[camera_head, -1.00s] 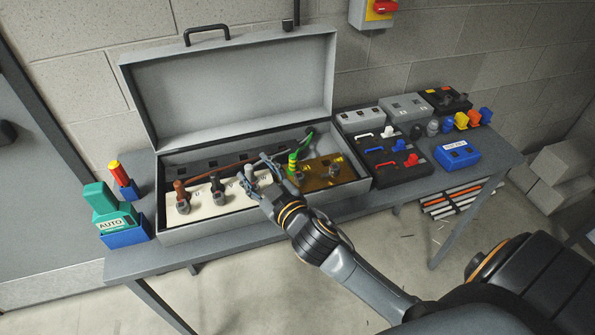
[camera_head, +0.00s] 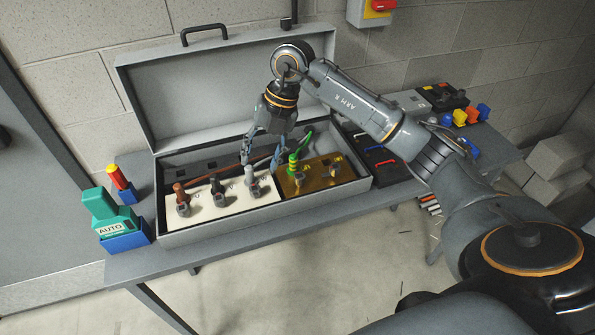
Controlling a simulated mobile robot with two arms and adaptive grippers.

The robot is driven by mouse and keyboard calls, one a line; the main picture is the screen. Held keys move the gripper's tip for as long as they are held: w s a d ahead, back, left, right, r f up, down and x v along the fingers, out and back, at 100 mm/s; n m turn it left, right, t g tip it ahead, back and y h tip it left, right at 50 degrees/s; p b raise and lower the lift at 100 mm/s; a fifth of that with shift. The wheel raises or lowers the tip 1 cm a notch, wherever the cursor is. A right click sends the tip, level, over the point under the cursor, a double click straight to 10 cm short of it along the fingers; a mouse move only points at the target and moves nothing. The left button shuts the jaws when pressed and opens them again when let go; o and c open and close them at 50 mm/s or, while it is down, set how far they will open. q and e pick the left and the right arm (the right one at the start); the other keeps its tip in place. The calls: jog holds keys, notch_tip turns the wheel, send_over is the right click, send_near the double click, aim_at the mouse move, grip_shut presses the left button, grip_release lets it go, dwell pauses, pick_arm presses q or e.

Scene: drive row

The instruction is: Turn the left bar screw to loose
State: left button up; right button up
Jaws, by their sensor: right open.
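An open grey box (camera_head: 165,238) on the bench holds a brass bar (camera_head: 318,180) at its right. The left bar screw (camera_head: 298,179) sits on the bar's left part, where a green-yellow cable (camera_head: 294,162) stands over it; the cable hides part of it. A second screw (camera_head: 334,172) sits on the bar's right part. My left gripper is out of view.
A white terminal block (camera_head: 235,204) with brown, black and grey cable ends fills the box's left front. The raised lid (camera_head: 190,95) stands behind my gripper. A teal tool (camera_head: 108,212) in a blue holder and a red-yellow tool (camera_head: 118,177) stand at left.

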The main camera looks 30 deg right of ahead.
aim_at(300, 179)
jog(key=d+r+m+h, duration=0.2)
jog(key=d+h, duration=0.2)
jog(key=d, duration=0.6)
jog(key=shift+g, duration=0.4)
jog(key=f+p, duration=0.1)
jog(key=f, duration=0.7)
jog(key=f+p, duration=0.1)
jog(key=f, duration=0.4)
jog(key=shift+s+a+p, duration=0.25)
jog(key=shift+s+p, duration=0.1)
jog(key=shift+c, duration=0.5)
jog(key=c, duration=1)
